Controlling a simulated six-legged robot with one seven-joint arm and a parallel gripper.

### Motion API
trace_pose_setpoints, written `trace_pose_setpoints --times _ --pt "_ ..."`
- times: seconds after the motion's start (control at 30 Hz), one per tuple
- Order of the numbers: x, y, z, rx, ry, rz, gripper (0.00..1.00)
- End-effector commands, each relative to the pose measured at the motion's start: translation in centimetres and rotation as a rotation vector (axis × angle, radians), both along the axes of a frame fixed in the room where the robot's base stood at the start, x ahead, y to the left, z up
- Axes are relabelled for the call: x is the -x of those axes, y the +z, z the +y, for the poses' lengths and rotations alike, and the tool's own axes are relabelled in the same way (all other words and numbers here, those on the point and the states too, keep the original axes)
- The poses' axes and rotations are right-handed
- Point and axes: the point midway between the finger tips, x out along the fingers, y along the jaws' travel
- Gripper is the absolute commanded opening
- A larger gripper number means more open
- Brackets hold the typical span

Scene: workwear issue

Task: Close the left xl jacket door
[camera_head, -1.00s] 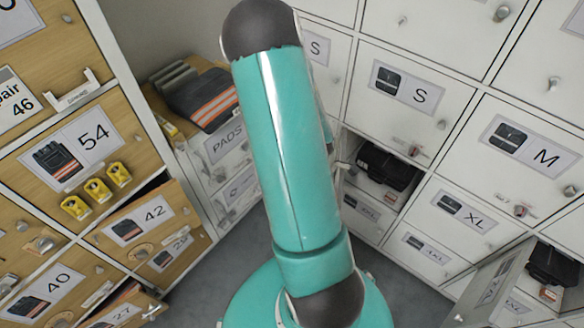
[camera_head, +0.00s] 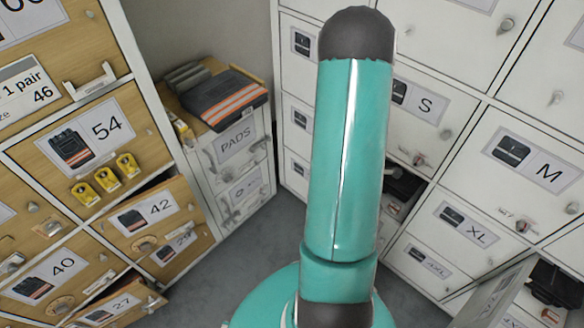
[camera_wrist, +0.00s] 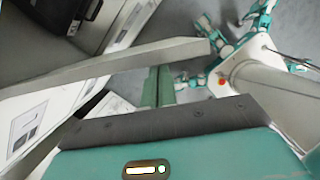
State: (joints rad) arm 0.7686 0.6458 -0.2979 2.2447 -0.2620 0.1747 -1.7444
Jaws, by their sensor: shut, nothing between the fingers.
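In the head view a white door (camera_head: 492,297) at the lower right stands swung open; its label is too slanted to read. Its compartment (camera_head: 552,285) shows a dark folded item inside. A closed door labelled XL (camera_head: 465,232) is just left of it. In the wrist view an open door panel with a label (camera_wrist: 28,128) runs along the left, and its pale grey edge (camera_wrist: 110,66) crosses in front of my gripper (camera_wrist: 158,86). My gripper is shut and empty, close to that edge; I cannot tell whether they touch. My gripper is hidden in the head view.
Another open compartment (camera_head: 400,190) shows behind my arm. Closed S (camera_head: 425,105) and M (camera_head: 540,165) doors are above. A wooden cabinet (camera_head: 85,140) with ajar drawers stands left; a PADS cabinet (camera_head: 237,150) stands at the back. Grey floor (camera_head: 235,265) lies between.

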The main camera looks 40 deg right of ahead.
Motion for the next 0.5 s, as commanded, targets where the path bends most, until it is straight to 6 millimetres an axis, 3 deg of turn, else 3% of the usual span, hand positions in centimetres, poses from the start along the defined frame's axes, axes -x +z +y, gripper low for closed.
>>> trace_pose_setpoints --times 0.2,0.5 --pt "2.4 0.0 -3.5 0.001 0.138 -0.002 0.00" --pt "4.4 0.0 -7.7 0.001 0.306 -0.002 0.00"
